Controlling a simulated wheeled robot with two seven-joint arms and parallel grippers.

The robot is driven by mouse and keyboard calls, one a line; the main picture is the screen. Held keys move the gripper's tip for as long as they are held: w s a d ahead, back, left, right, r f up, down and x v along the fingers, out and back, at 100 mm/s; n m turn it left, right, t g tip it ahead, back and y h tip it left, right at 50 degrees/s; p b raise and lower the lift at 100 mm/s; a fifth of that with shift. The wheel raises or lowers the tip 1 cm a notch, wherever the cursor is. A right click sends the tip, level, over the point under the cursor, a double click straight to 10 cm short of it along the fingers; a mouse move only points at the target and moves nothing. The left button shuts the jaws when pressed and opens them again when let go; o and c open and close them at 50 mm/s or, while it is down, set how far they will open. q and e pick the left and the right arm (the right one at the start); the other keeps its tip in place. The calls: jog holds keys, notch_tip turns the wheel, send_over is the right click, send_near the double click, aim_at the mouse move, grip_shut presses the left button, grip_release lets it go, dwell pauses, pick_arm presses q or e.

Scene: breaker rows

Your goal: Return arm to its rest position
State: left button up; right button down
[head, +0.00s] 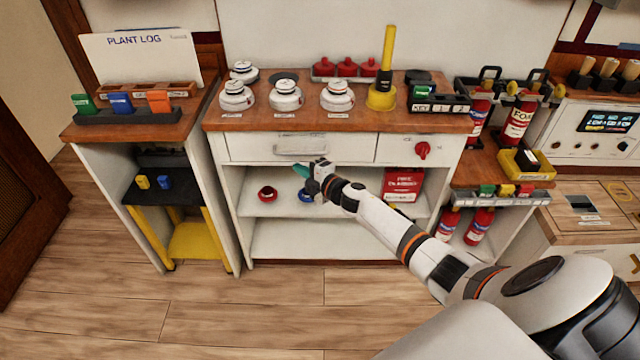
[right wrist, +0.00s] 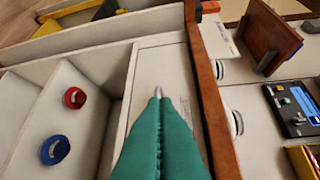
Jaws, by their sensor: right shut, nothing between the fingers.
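My right arm reaches in from the lower right of the head view. Its gripper (head: 301,171) is just below the handle (head: 300,146) of the wide white drawer in the middle cabinet. In the right wrist view the green fingers (right wrist: 157,98) are shut together with nothing between them. They point along the pale drawer front, close to its metal handle (right wrist: 186,106); I cannot tell whether they touch it. My left gripper is in neither view.
The cabinet's wooden top (head: 300,123) holds several white round devices and a yellow post (head: 384,85). A red ring (head: 267,194) and a blue ring (head: 306,195) sit on the shelf below. A red switch (head: 422,150) is at right. The floor (head: 250,310) in front is clear.

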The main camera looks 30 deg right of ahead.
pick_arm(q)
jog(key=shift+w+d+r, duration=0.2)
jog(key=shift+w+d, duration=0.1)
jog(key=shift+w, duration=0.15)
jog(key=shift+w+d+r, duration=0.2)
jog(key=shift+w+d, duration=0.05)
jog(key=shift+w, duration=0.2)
pick_arm(e)
jog(key=f+v, duration=0.1)
jog(key=v, duration=0.6)
jog(key=shift+d+r, duration=0.2)
jog(key=shift+s, duration=0.1)
